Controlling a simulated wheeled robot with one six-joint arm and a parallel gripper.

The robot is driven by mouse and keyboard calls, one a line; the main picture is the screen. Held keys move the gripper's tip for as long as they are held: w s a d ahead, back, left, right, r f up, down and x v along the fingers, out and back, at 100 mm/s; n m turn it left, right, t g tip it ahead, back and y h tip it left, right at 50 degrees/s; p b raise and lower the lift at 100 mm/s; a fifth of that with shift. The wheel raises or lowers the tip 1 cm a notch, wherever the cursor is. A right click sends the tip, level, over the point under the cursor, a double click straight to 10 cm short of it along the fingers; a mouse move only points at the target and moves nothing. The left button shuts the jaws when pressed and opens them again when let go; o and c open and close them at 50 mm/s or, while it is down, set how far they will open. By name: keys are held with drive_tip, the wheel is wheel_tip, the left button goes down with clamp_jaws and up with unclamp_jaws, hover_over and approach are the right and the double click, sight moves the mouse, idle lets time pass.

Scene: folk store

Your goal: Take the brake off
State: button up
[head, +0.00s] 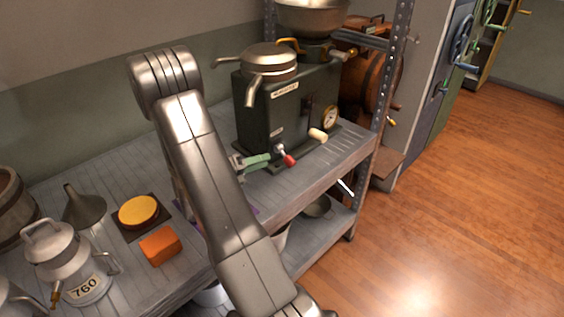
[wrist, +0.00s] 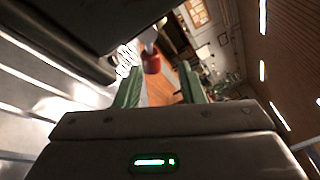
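A dark machine (head: 262,118) with a metal lid and a gauge stands on the grey shelf. A short lever with a red knob (head: 289,160) sticks out low on its front. The red knob also shows in the wrist view (wrist: 151,63). I cannot tell for sure that this lever is the brake. My gripper (head: 264,160), with green fingers, is just left of the red knob. In the wrist view my gripper (wrist: 160,70) is open and empty, and the knob shows at the gap between the fingertips, seemingly a little beyond them. A cream-handled lever (head: 318,135) sits further right on the machine.
A metal can marked 760 (head: 80,270), a funnel (head: 84,207), a yellow round block (head: 138,211) and an orange block (head: 160,246) stand on the shelf at left. A perforated metal post (head: 390,75) rises right of the machine. The wooden floor (head: 470,200) is clear.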

sight(285, 156)
wheel_tip(285, 156, down, 3)
drive_tip(key=shift+r, duration=0.2)
drive_tip(key=x, duration=0.7)
drive_tip(key=shift+w+d+r, duration=0.15)
drive_tip(key=shift+d+r, duration=0.1)
drive_tip(key=shift+r, duration=0.15)
clamp_jaws()
